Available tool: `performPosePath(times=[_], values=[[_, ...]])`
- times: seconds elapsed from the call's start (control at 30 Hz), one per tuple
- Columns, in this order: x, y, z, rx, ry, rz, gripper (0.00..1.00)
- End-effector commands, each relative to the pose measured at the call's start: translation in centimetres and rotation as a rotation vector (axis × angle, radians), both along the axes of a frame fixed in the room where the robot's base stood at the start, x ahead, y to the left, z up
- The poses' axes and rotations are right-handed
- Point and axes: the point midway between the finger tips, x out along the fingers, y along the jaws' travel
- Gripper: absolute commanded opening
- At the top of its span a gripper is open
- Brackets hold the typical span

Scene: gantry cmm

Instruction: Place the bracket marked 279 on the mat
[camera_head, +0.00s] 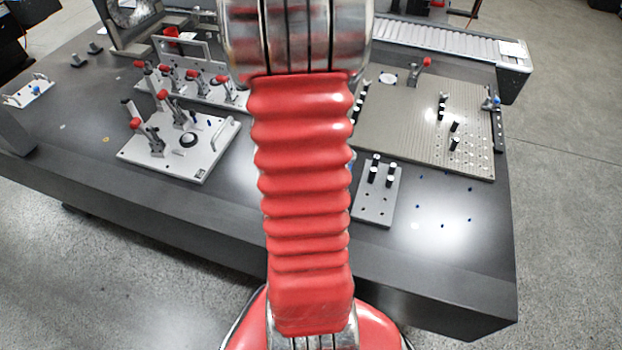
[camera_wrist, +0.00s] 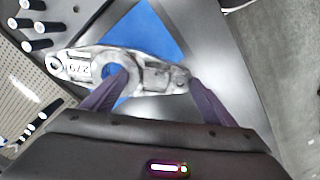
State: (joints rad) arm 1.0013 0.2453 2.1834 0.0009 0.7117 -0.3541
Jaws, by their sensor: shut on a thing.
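The bracket marked 279 (camera_wrist: 140,72) is a silver cast part with a large round hole and a smaller hole at its left end. Its number reads upside down on a pale label in the wrist view. My gripper (camera_wrist: 160,79) is shut on the bracket, with a dark purple finger at each side. The blue mat (camera_wrist: 150,30) shows behind and through the bracket; their gap cannot be judged. In the head view my arm hides the gripper, the bracket and the mat.
A perforated plate (camera_head: 405,120) with black pegs lies right of my arm, with a small grey pegged block (camera_head: 376,208) in front. A white clamp fixture (camera_head: 170,160) with red-tipped levers stands left. The dark table's (camera_head: 465,260) front right is mostly clear.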

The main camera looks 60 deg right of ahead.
Motion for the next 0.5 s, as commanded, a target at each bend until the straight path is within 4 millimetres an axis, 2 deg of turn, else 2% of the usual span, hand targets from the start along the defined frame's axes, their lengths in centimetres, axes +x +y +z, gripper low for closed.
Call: performPosePath(times=[0.37, 0.5], values=[[0.0, -0.1, 0.0, -0.001, 0.000, -0.002, 0.40], [0.0, 0.0, -1.0, 0.001, 0.001, 0.000, 0.40]])
